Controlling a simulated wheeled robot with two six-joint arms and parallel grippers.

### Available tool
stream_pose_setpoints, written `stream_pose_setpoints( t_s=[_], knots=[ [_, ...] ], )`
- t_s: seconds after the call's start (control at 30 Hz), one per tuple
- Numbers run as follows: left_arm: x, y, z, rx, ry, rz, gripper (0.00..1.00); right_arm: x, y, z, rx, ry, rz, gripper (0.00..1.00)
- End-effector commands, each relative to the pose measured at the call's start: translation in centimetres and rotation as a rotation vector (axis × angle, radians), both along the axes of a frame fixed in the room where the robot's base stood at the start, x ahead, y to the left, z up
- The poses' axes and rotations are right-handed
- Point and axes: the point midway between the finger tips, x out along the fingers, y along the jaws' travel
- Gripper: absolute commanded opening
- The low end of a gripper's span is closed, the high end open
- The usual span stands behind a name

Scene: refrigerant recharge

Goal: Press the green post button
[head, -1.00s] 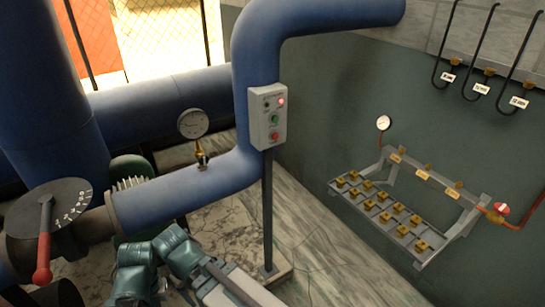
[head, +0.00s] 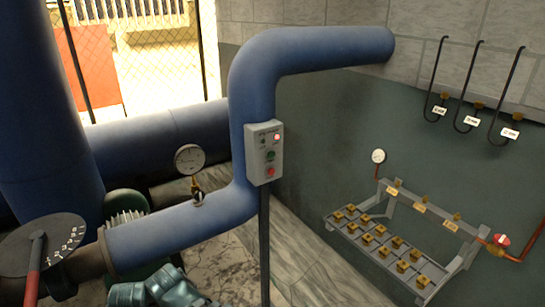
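The control box (head: 264,153) is a light grey box on a thin dark post (head: 264,235), in front of the blue pipe. The green button (head: 271,156) is on its face, above a red button (head: 270,171). A red light (head: 277,137) glows near the top, beside a dark lamp. Nothing touches the box. Teal parts of my own arm show at the bottom edge, below and left of the post. Neither gripper's fingertips show.
A blue pipe (head: 180,222) with a gauge (head: 189,158) runs left of the box. A red-handled lever (head: 34,265) on a dial is at far left. A rack (head: 385,245) with brass fittings and hanging hoses (head: 470,85) line the right wall. Floor between is clear.

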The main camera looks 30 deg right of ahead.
Motion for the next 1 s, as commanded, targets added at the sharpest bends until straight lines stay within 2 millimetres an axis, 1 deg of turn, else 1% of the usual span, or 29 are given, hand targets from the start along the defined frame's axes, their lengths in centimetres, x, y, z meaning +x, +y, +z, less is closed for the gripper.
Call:
stream_pose_setpoints(
  t_s=[0.03, 0.17, 0.2, 1.0],
  knots=[
    [0.00, 0.00, 0.00, 0.000, 0.000, 0.000, 0.00, 0.00, 0.00, 0.00, 0.000, 0.000, 0.000, 0.31],
    [0.00, 0.00, 0.00, 0.000, 0.000, 0.000, 0.00, 0.00, 0.00, 0.00, 0.000, 0.000, 0.000, 0.07],
    [0.00, 0.00, 0.00, 0.000, 0.000, 0.000, 0.00, 0.00, 0.00, 0.00, 0.000, 0.000, 0.000, 0.00],
    [0.00, 0.00, 0.00, 0.000, 0.000, 0.000, 0.00, 0.00, 0.00, 0.00, 0.000, 0.000, 0.000, 0.00]
  ],
)
